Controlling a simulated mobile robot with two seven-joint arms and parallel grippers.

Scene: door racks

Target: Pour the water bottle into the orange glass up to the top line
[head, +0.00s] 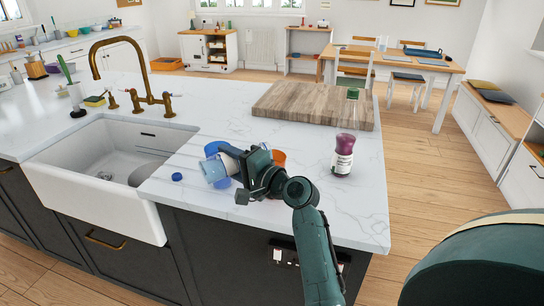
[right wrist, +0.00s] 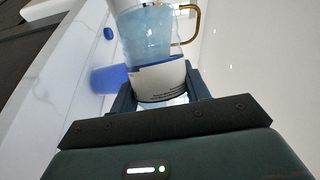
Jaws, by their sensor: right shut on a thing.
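The water bottle (head: 214,171) is held at the counter's front edge in the head view, tilted over to the left. In the right wrist view the bottle (right wrist: 150,38) is clear with bluish water and a white label. My right gripper (head: 244,172) is shut on it; its fingers (right wrist: 160,95) press on both sides of the label. I cannot tell where its mouth is. The orange glass (head: 279,157) stands just right of and behind my gripper, mostly hidden, so its lines and contents do not show. My left gripper is not in view.
A blue cup (head: 213,148) stands right behind the bottle, and a blue cap (head: 177,177) lies to its left. A purple-topped jar (head: 342,158) stands at right. A wooden board (head: 300,103) lies behind. The sink (head: 100,150) is at left.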

